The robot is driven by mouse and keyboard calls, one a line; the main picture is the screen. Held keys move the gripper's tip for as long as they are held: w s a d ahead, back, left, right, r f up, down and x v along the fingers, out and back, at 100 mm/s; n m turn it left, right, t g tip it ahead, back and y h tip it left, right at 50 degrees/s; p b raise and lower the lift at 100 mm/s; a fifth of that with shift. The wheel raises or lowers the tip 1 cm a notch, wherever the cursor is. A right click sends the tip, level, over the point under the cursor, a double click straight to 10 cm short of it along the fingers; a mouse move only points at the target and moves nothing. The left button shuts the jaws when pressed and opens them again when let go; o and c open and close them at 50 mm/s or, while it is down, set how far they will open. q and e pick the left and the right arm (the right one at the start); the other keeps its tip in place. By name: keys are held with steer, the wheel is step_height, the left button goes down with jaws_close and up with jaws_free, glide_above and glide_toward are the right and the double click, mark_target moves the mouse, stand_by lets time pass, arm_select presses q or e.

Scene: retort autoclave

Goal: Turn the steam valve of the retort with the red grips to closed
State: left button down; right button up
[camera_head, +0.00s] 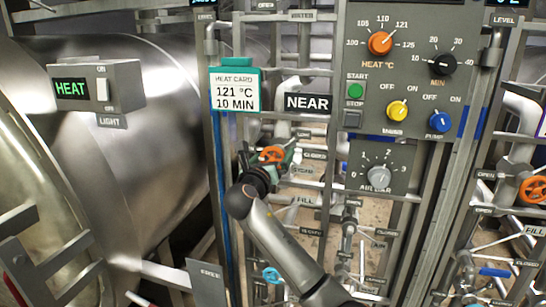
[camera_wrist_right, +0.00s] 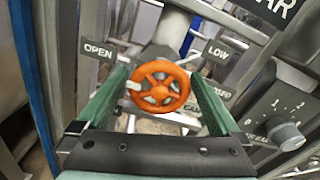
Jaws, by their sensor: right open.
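An orange spoked handwheel (camera_wrist_right: 160,87) fills the middle of the right wrist view. A pale stub at the wheel's left rim lies on the OPEN side. My right gripper (camera_wrist_right: 163,97) is open, its green fingers on either side of the wheel; contact cannot be told. In the head view, the orange wheel (camera_head: 271,154) is at my right gripper (camera_head: 276,162). My left gripper is out of view.
A NEAR sign (camera_head: 308,102) and a heat card (camera_head: 236,92) hang above the wheel. A grey control panel (camera_head: 372,75) with knobs stands at upper right. A steel vessel (camera_head: 150,170) is at left. Another orange wheel (camera_head: 533,189) is at far right. Pipes and rails crowd the arm.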

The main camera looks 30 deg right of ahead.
steer(key=shift+w+d, duration=0.1)
steer(key=shift+c, duration=0.2)
steer(key=c, duration=1.1)
